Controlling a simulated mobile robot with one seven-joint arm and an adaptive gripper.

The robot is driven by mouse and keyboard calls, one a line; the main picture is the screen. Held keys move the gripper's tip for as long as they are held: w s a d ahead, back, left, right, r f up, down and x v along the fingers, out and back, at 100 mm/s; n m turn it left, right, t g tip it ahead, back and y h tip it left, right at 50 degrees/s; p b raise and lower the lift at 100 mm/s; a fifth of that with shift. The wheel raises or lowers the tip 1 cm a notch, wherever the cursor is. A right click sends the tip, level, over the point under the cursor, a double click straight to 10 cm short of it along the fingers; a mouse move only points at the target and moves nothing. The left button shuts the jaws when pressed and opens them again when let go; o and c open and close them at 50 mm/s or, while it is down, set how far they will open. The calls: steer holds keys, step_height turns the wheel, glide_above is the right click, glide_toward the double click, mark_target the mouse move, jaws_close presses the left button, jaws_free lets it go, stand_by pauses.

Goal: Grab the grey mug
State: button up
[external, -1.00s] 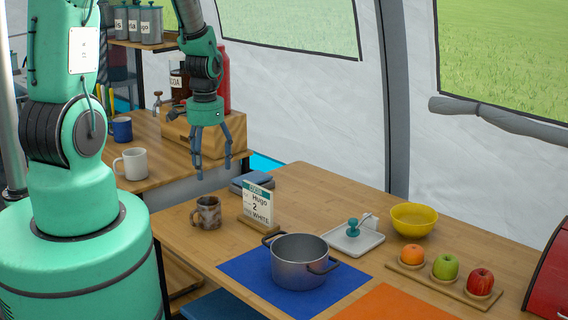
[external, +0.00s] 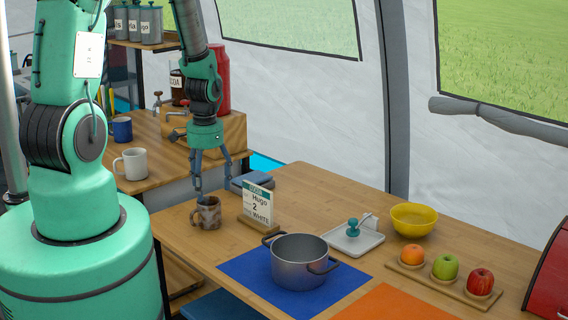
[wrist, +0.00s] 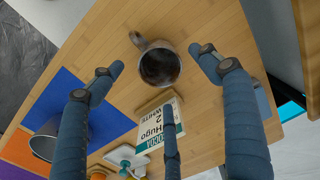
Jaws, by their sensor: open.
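The grey mug (external: 207,213), mottled grey-brown, stands upright on the wooden table, left of a small card sign. Its handle points left in the external view. My gripper (external: 214,180) is open and empty, pointing down just above the mug, with one finger close to its rim. In the wrist view the mug (wrist: 160,67) shows from above with a dark inside, between the tips of my two front fingers. A third finger lies lower in that view, over the sign. I see no finger clearly touching the mug.
The sign (external: 257,203) stands close right of the mug. A grey pot (external: 299,262) sits on a blue mat (external: 243,268). A white mug (external: 132,164) and a blue mug (external: 121,129) stand on the counter behind. Bare table lies around the mug.

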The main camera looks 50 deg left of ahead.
mark_target(208, 210)
steer(key=shift+f, duration=1.6)
steer(key=shift+s+a+f+b, duration=0.1)
steer(key=shift+f+b, duration=0.7)
steer(key=shift+f, duration=1.8)
steer(key=c, duration=1.3)
